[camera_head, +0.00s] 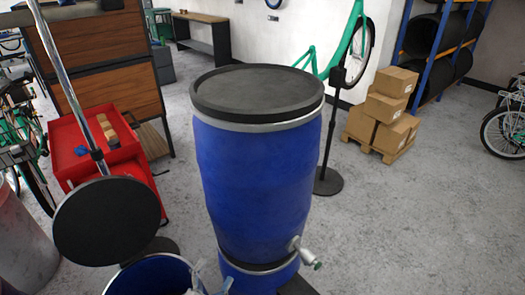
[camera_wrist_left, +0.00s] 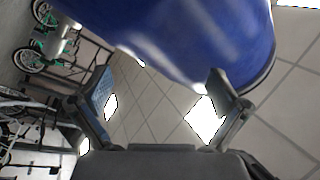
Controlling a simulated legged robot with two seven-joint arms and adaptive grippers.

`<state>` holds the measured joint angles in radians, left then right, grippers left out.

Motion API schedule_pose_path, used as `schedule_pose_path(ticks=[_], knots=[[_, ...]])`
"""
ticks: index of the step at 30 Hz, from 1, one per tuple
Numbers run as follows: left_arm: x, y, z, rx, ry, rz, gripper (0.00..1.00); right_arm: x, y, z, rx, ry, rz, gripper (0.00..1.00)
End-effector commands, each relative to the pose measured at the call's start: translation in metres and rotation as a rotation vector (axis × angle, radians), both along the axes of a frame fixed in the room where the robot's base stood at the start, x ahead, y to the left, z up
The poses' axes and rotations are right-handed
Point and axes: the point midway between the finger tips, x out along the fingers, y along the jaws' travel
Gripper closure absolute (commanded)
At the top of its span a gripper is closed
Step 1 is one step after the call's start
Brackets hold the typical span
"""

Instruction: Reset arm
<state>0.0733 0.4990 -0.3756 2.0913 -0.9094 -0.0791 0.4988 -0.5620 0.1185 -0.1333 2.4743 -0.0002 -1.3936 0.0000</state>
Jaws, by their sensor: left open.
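My left gripper (camera_head: 211,279) shows only in small part at the bottom edge of the head view, in front of the blue barrel's lower part. In the left wrist view the left gripper (camera_wrist_left: 161,84) is open, its two fingers spread wide with nothing between them. The large blue barrel (camera_head: 255,180) stands upright with a dark lid. Its curved blue side (camera_wrist_left: 200,35) also fills the top of the left wrist view, just beyond the fingertips. I cannot tell if the gripper touches it. My right gripper is not in view.
A second blue barrel (camera_head: 150,277) stands open at bottom left, near a round black disc (camera_head: 107,220). A red cart (camera_head: 95,150) and a wooden cabinet (camera_head: 115,75) stand behind. Cardboard boxes (camera_head: 385,108) sit on a pallet.

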Motion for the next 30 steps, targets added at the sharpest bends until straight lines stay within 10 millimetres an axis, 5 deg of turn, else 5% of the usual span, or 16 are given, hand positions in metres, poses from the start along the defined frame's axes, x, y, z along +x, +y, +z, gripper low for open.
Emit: schedule_pose_path(ticks=[6,12,18,27,30], knots=[[-0.045,0.080,-0.094,-0.265,0.492,0.477,0.01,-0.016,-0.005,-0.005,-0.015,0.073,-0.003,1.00],[-0.140,0.102,-0.185,-0.319,0.999,0.709,0.01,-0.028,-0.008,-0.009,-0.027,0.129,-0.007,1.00],[-0.221,0.094,-0.224,-0.306,1.347,0.769,0.01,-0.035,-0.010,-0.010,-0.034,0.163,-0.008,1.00],[-0.317,0.074,-0.240,-0.260,1.720,0.755,0.01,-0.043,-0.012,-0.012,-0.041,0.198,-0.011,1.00],[-0.304,0.074,-0.257,-0.257,1.707,0.757,0.01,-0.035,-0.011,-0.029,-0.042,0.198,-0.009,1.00]])
